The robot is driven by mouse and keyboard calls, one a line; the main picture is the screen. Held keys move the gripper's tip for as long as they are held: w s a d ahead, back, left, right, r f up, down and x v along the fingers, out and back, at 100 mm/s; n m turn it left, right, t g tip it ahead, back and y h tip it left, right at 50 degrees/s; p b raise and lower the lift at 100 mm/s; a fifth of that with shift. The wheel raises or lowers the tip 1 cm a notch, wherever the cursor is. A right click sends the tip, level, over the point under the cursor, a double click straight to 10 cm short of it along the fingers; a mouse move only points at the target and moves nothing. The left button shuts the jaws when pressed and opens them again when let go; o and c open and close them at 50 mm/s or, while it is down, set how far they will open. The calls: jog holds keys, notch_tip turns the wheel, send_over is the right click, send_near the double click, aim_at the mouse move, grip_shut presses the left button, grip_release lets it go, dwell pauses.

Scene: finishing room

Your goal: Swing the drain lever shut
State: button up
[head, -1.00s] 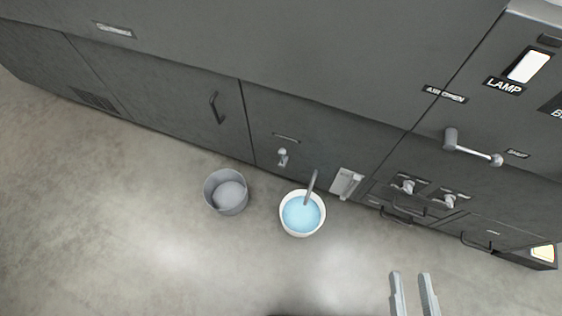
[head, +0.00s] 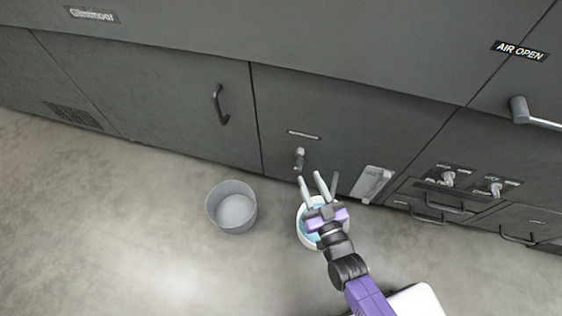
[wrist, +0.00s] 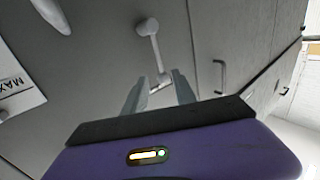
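The drain lever (head: 299,157) is a small light-grey handle low on the dark cabinet front, below a narrow label too small to read. In the wrist view the lever (wrist: 155,48) runs from a round pivot to a short end peg near my fingertips. My gripper (head: 311,177) is open, just below the lever in the head view. In the wrist view the lever's end lies between the two fingers of my gripper (wrist: 160,84), with a gap on both sides. Whether they touch it I cannot tell.
An empty-looking grey bucket (head: 231,190) stands left. A pale plate (head: 374,184) and knobs (head: 448,178) are right. The floor at left is clear.

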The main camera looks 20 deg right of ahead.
aim_at(300, 159)
jog(key=w+b, duration=0.2)
jog(key=w, duration=0.5)
jog(key=shift+w+d+b, duration=0.1)
jog(key=shift+w+b, duration=0.15)
jog(key=shift+b, duration=0.05)
grip_shut()
dwell(1.3)
